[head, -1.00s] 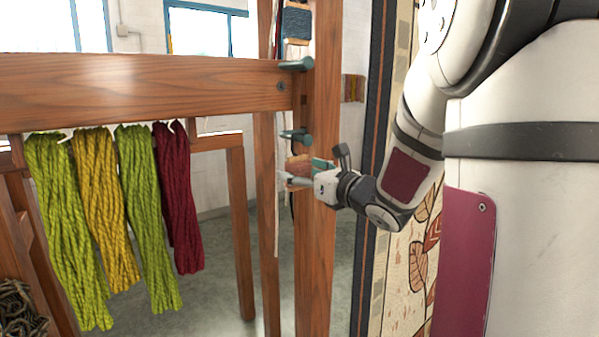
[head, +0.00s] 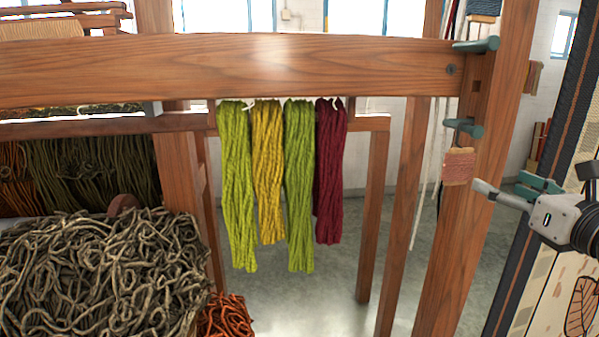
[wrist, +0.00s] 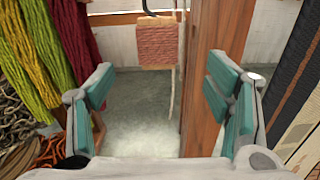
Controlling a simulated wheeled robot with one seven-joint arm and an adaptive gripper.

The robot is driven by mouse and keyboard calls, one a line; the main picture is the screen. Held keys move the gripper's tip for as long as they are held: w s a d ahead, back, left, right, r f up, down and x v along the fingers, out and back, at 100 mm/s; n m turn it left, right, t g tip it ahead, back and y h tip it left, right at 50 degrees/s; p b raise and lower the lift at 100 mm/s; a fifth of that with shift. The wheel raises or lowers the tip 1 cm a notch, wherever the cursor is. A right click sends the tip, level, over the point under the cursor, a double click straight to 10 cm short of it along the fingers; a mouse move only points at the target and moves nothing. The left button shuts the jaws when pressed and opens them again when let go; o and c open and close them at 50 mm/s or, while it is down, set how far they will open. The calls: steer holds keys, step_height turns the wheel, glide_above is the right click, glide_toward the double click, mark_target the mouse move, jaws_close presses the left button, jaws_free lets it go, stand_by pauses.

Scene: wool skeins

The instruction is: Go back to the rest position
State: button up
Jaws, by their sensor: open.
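My gripper (head: 508,190) is at the right edge of the head view, beside the wooden post. Its teal-padded jaws are open and empty in the wrist view (wrist: 160,100). A pinkish-brown wound skein (head: 459,166) hangs under a teal peg (head: 464,127) on the post, just left of the gripper. In the wrist view the same skein (wrist: 159,43) hangs ahead of the jaws, clear of both. Several long skeins hang from the rail: a lime one (head: 238,185), a yellow one (head: 269,170), a green one (head: 299,185) and a dark red one (head: 330,170).
The wooden post (head: 440,255) stands close to the gripper, and it shows between the jaws in the wrist view. A wide wooden beam (head: 230,68) crosses above the skeins. A heap of grey-brown yarn (head: 100,275) lies at lower left. A patterned rug (head: 545,250) hangs at right.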

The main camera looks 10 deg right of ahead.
steer(key=s+a+f+m+g, duration=0.3)
steer(key=a+m, duration=0.4)
steer(key=m, duration=0.5)
steer(key=s+a+f+m+g, duration=0.3)
steer(key=s+a+m+g, duration=0.2)
steer(key=m, duration=0.7)
steer(key=s+a+f+m+g, duration=0.3)
steer(key=s+a+m+g, duration=0.2)
steer(key=s+a+m, duration=0.4)
steer(key=a+m, duration=0.1)
steer(key=m, duration=0.1)
steer(key=shift+s+m, duration=0.25)
steer(key=shift+m, duration=0.15)
